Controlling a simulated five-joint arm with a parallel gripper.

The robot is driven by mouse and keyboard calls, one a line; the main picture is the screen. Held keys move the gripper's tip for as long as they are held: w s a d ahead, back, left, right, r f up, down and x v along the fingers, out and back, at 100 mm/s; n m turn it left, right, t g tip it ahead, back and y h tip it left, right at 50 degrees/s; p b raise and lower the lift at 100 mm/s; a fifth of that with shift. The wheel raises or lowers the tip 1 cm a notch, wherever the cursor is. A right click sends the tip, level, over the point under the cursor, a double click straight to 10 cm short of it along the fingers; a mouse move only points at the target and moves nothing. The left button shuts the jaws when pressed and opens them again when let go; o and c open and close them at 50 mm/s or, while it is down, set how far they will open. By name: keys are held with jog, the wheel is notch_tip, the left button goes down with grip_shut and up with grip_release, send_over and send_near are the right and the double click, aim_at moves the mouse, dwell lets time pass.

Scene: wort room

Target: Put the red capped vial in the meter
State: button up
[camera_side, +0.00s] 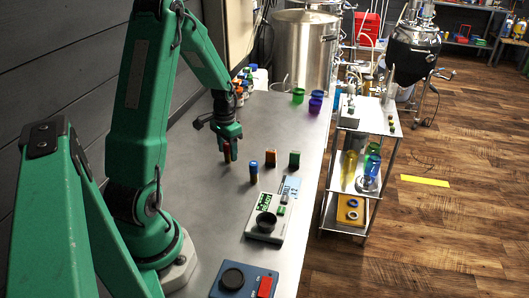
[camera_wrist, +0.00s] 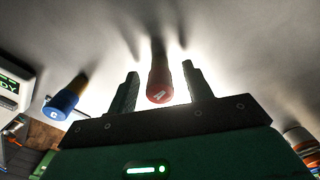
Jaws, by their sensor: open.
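The red capped vial (camera_wrist: 158,88) stands on the metal bench between the two fingers of my gripper (camera_wrist: 160,71) in the wrist view. The fingers are open, one on each side, with a gap to the vial; its cap bears a letter A. In the side view my gripper (camera_side: 230,151) is low over the bench around the vial, which it partly hides. The meter (camera_side: 266,222) is a pale box with a green display and a dark round well, nearer the side camera. Part of its display shows at the wrist view's left edge (camera_wrist: 13,85).
A blue device (camera_side: 243,283) sits in front. Several bottles (camera_side: 242,88) line the wall.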

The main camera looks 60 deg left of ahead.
jog(key=shift+f, duration=0.1)
dwell(0.4)
grip_shut()
jog(key=shift+r, duration=0.9)
notch_tip(320, 180, up, 2)
jog(key=shift+r, duration=0.2)
jog(key=d+r, duration=0.2)
jog(key=d, duration=0.1)
jog(key=w+d+r, duration=0.1)
jog(key=d+r, duration=0.1)
jog(key=d, duration=0.2)
jog(key=w+d+r, duration=0.1)
jog(key=d+r, duration=0.1)
jog(key=d, duration=0.2)
jog(key=shift+w+d+r, duration=0.1)
jog(key=shift+d+r, duration=0.15)
jog(key=shift+r, duration=0.15)
